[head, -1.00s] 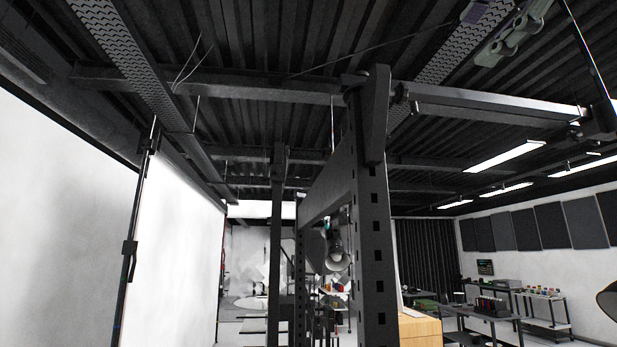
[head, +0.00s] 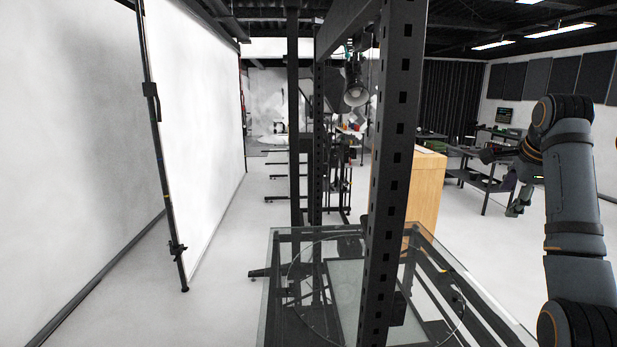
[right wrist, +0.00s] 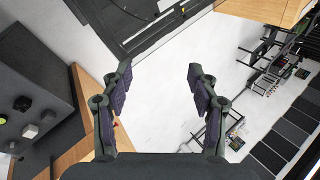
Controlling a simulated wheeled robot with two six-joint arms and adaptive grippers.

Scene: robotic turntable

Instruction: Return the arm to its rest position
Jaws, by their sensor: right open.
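My right arm comes down the right side of the head view. Its gripper (head: 515,205) is small and far out there, over the pale floor. In the right wrist view the same gripper (right wrist: 159,76) is open, with its two dark padded fingers wide apart. Only floor shows between the fingers, and nothing is held. My left arm and gripper are not in view.
A glass-topped turntable table (head: 277,250) stands in front, with a dark perforated post (head: 390,160) rising before it. A wooden cabinet (head: 428,190) stands behind. A white screen (head: 200,110) is at left.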

